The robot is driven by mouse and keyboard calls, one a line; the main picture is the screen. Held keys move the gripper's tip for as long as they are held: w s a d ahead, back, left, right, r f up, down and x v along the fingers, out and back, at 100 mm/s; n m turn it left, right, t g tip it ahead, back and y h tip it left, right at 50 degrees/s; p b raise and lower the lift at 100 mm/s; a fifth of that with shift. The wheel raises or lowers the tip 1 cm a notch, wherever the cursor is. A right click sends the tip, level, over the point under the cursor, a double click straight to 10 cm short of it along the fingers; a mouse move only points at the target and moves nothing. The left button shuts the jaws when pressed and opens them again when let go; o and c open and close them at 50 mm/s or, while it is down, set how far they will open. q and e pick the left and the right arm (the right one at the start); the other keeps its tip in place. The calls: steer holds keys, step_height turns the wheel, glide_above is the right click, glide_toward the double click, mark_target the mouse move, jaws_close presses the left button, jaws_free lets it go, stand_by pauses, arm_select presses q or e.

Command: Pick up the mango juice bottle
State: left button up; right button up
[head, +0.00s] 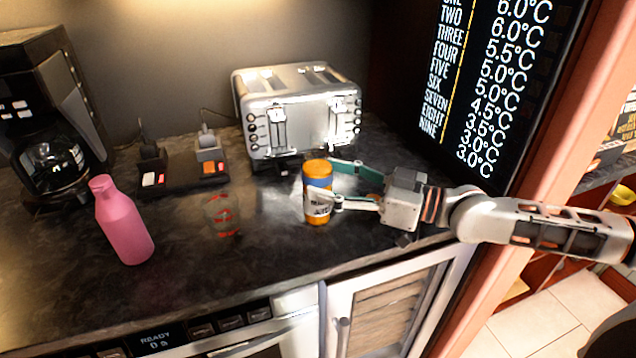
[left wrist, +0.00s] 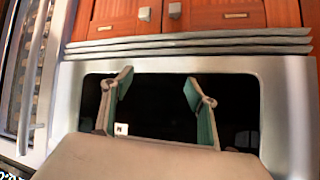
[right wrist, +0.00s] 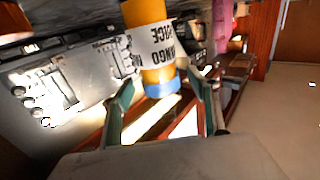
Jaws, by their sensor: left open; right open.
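The mango juice bottle (head: 318,184) is orange with a white label and a blue band, and stands upright on the dark counter (head: 270,262). My right gripper (head: 333,181) comes in from the right, open, with one finger at the bottle's near side and the other toward its far side. In the right wrist view the bottle (right wrist: 153,45) shows its label upside down, at and beyond the gap between the open fingers (right wrist: 160,82). Contact cannot be told. My left gripper (left wrist: 155,85) is open and empty in the left wrist view; it is outside the head view.
A silver toaster (head: 300,105) stands behind the bottle. A clear glass (head: 222,215) with red marks and a pink bottle (head: 122,222) stand to the left. A coffee maker (head: 48,120) is at the far left. In the left wrist view, a metal-framed appliance (left wrist: 285,100) is ahead.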

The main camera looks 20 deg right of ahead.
steer(key=shift+p+x, duration=0.55)
steer(key=shift+x, duration=0.5)
steer(key=shift+w+a, duration=0.25)
steer(key=shift+a, duration=0.05)
steer(key=shift+f, duration=0.1)
steer(key=shift+c, duration=0.7)
steer(key=c, duration=1.3)
steer(key=shift+c, duration=0.4)
